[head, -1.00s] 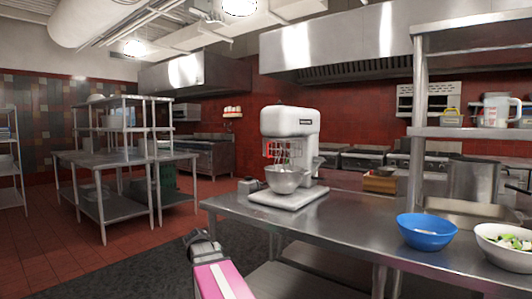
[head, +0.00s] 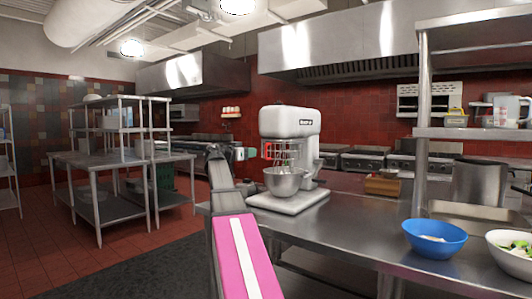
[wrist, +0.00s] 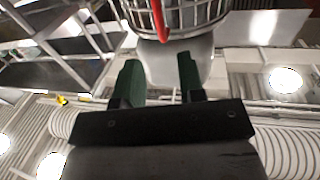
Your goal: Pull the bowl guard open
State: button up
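The white stand mixer (head: 290,122) stands on the steel counter. Its wire bowl guard (head: 287,155) sits above the steel bowl (head: 285,183), with a red handle (head: 268,150) on its left side. In the wrist view the guard's wire cage (wrist: 205,14) and the red handle (wrist: 158,18) show at the top edge, beyond the fingertips. My gripper (wrist: 158,68) has two green fingers spread apart with nothing between them. In the head view my gripper (head: 245,153) is just left of the handle. It looks apart from the handle.
The steel counter (head: 340,228) runs to the right, with a blue bowl (head: 436,243) and a white bowl (head: 510,262) near its front. A wooden box (head: 382,185) stands right of the mixer. A shelf post (head: 420,120) rises farther right. Floor left of the counter is open.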

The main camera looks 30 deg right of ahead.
aim_at(266, 156)
jog(key=d, duration=0.3)
jog(key=w+d, duration=0.1)
jog(key=d, duration=0.2)
jog(key=w+d, duration=0.1)
jog(key=d, duration=0.3)
jog(key=shift+f, duration=0.1)
jog(key=shift+c, duration=0.3)
grip_shut()
